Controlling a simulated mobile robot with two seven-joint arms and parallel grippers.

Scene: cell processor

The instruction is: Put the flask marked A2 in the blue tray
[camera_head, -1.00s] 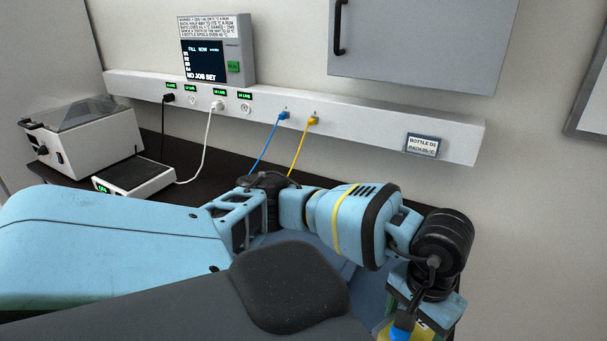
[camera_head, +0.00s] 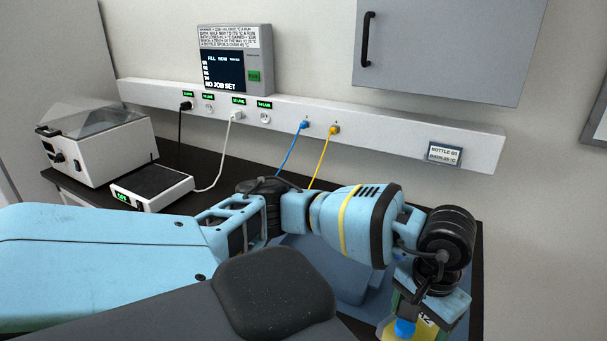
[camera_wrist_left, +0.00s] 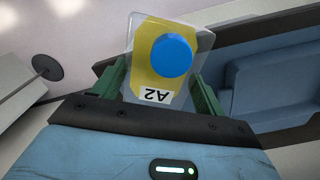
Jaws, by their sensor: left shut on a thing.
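The flask marked A2 (camera_wrist_left: 146,75) is clear with yellow contents, a blue cap and a white label reading A2. My left gripper (camera_wrist_left: 158,80) is shut on it, one green finger on each side. In the head view the flask's blue cap (camera_head: 404,327) and part of its yellow body show at the bottom edge, below my left wrist. A blue tray-like surface (camera_head: 350,283) lies on the dark bench, partly hidden behind my left arm. Blue walls (camera_wrist_left: 278,88), which look like the tray, show right of the flask in the wrist view. My right gripper is out of view.
A white device with a clear lid (camera_head: 95,140) and a flat black-topped unit (camera_head: 152,185) stand on the bench (camera_head: 225,172) at left. A white wall rail (camera_head: 390,135) carries blue and yellow cables. A display box (camera_head: 237,60) and a grey cabinet (camera_head: 440,45) are above.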

